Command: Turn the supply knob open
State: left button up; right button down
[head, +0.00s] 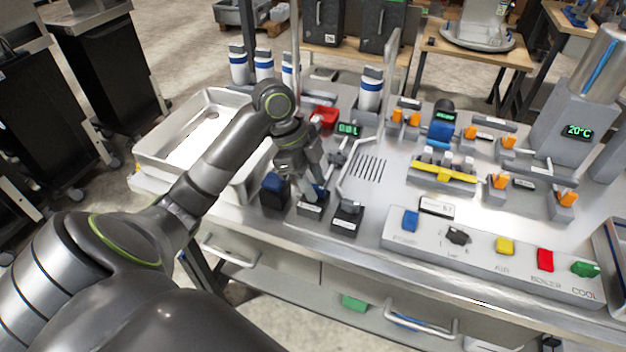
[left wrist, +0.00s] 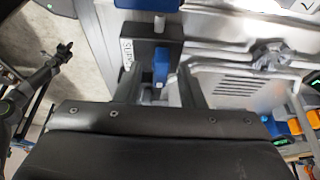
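A small blue knob (head: 319,192) sits on a dark block (head: 311,209) near the front edge of the steel counter. My left gripper (head: 312,190) points down over this block. In the left wrist view the blue knob (left wrist: 161,66) lies between the two spread fingers of my left gripper (left wrist: 163,92), with gaps beside it. The block carries a white label (left wrist: 127,54) whose lettering is hard to read. Whether the knob is the supply one, I cannot tell for sure. The fingers partly hide the knob in the head view. My right gripper is not in view.
A blue-topped dark block (head: 274,192) stands close on the left, and a block with a dark knob (head: 347,215) close on the right. A bent metal rail (head: 343,180) rises beside them. A control strip (head: 480,255) with coloured knobs lies farther right. A white tray (head: 165,140) is left.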

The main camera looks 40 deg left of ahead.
pick_arm(q)
grip_shut()
jog(key=shift+r+n+p, duration=0.25)
jog(key=shift+n+p, duration=0.45)
jog(key=shift+p, duration=0.3)
jog(key=n+t+y+p, duration=0.1)
jog(key=n+p, duration=0.3)
jog(key=p, duration=0.1)
jog(key=n+t+y+p, duration=0.1)
jog(key=n+p, duration=0.3)
jog(key=p, duration=0.2)
jog(key=n+t+y+p, duration=0.1)
jog(key=n+y+p, duration=0.1)
jog(key=n+p, duration=0.3)
jog(key=shift+s+d+r+t+p, duration=0.1)
jog(key=shift+s+d+t+p, duration=0.15)
jog(key=shift+p, duration=0.5)
jog(key=shift+w+d+n+y+p, duration=0.1)
jog(key=shift+n+y+p, duration=0.2)
jog(key=shift+n+p, duration=0.4)
jog(key=shift+f+n+y+p, duration=0.2)
jog(key=shift+n+y+p, duration=0.2)
jog(key=shift+n, duration=0.9)
